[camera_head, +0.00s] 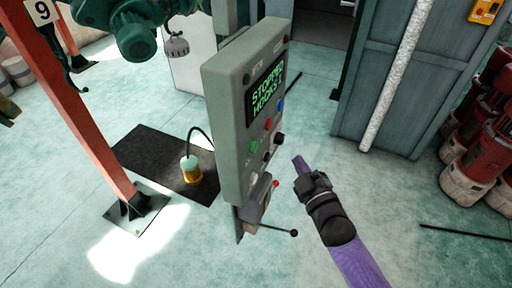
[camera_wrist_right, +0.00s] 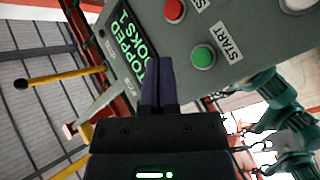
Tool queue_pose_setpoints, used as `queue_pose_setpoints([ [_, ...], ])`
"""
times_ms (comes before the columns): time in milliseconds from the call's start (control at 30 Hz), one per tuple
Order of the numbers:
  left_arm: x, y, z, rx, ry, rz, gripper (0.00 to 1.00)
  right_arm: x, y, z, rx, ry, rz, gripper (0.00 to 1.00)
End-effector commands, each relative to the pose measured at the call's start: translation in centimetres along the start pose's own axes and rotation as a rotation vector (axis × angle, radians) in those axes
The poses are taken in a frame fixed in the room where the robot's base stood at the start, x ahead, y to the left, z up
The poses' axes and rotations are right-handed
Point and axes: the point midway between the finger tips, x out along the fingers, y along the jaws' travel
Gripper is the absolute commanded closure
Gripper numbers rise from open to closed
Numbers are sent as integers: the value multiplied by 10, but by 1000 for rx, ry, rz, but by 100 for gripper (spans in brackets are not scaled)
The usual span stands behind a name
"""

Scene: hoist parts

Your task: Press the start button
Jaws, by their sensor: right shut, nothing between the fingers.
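The grey control panel (camera_head: 232,110) stands upright in the middle of the head view. Its screen (camera_head: 266,90) reads "STOPPED" and "HOOKS 1" in green. The green start button (camera_head: 254,147) is low on its front face. In the right wrist view the green button (camera_wrist_right: 203,55) sits beside a "START" label, with a red button (camera_wrist_right: 174,10) near it. My right gripper (camera_head: 297,160) is shut and empty, to the right of the panel and apart from it. In the wrist view its purple fingertips (camera_wrist_right: 158,62) are together, left of the green button in the picture. My left gripper is not in view.
Blue and black knobs share the panel face. A lever with a black ball (camera_head: 294,233) sticks out below the panel. A red post (camera_head: 85,120) stands at left, a grey cabinet (camera_head: 390,90) behind, and red cylinders (camera_head: 480,150) at right. Floor around the gripper is clear.

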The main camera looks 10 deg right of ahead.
Motion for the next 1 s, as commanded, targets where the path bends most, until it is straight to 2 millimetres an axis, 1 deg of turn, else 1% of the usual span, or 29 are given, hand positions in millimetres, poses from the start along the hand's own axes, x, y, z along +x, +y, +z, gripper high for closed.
queue_pose_setpoints([
  [33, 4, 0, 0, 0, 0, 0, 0, 5, -5, -2, 2, 1, 1, 100],
  [300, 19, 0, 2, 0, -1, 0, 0, 33, -26, -23, 2, 1, 1, 100],
  [500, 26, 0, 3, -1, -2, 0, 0, 48, -36, -34, 1, 0, 0, 100],
  [667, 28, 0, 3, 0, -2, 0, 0, 52, -39, -38, -1, -1, -2, 100],
  [1000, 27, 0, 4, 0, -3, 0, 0, 53, -39, -38, -1, -1, -2, 100],
])
